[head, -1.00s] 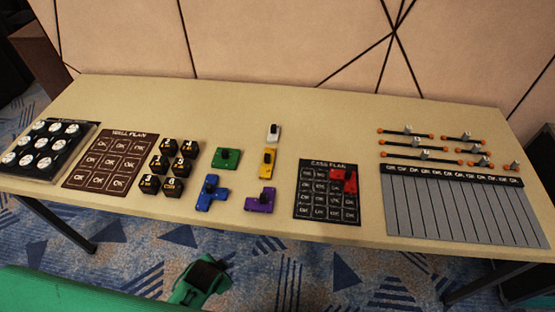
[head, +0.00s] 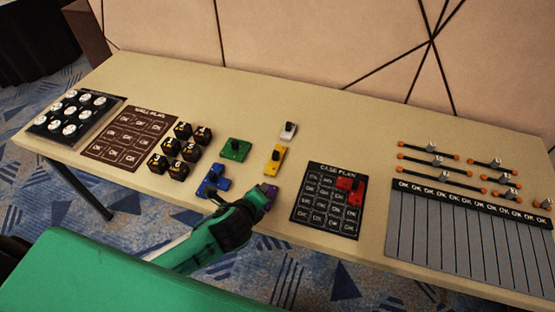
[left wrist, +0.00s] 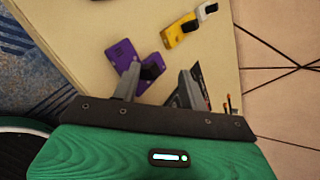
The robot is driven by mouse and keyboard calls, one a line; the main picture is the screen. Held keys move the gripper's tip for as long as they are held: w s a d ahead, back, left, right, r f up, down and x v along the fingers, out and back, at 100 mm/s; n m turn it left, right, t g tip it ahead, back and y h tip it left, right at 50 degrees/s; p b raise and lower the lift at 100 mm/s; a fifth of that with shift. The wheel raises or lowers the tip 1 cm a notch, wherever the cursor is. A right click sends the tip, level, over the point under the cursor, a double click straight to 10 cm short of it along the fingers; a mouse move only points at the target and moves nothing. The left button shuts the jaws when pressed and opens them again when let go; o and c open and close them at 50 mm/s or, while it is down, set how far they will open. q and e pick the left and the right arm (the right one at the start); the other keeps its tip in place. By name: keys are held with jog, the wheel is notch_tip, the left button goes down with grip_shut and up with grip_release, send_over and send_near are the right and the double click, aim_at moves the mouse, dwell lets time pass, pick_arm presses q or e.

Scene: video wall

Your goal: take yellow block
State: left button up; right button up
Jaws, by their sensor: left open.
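The yellow block (head: 275,159) is a flat piece with a dark knob, lying on the table between the white block (head: 288,131) and the purple block (head: 267,195). It also shows near the top of the left wrist view (left wrist: 181,31). My left gripper (head: 262,197) is over the front part of the table at the purple block and partly hides it. In the left wrist view its two fingers (left wrist: 157,85) are apart, with the purple block (left wrist: 121,57) just beyond them and the yellow block farther off. I cannot tell whether a finger touches the purple block. My right gripper is not in view.
A green block (head: 235,150) and a blue block (head: 212,181) lie to the left. The case plan board (head: 318,222) with a red block (head: 350,189) lies to the right. Black numbered cubes (head: 181,152) stand farther left. Bare table lies behind the white block.

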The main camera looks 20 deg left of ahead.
aim_at(275, 155)
pick_arm(q)
jog(key=w+m, duration=0.1)
jog(key=m, duration=0.1)
jog(key=w+m+t, duration=0.1)
jog(key=w+m, duration=0.1)
jog(key=m, duration=0.1)
jog(key=w+r+m+t, duration=0.1)
jog(key=m, duration=0.2)
jog(key=shift+w+a+h, duration=0.2)
jog(key=shift+w+h, duration=0.1)
jog(key=shift+w, duration=0.05)
jog(key=m, duration=0.1)
jog(key=w+m, duration=0.1)
jog(key=m, duration=0.1)
jog(key=shift+w+a+t, duration=0.1)
jog(key=shift+t, duration=0.2)
jog(key=shift+w+m, duration=0.25)
jog(key=shift+m, duration=0.05)
jog(key=x, duration=1.2)
jog(key=shift+w+d+f, duration=0.1)
jog(key=shift+w+d, duration=0.15)
jog(key=shift+w, duration=0.15)
jog(key=shift+w+f, duration=0.15)
jog(key=shift+w, duration=0.15)
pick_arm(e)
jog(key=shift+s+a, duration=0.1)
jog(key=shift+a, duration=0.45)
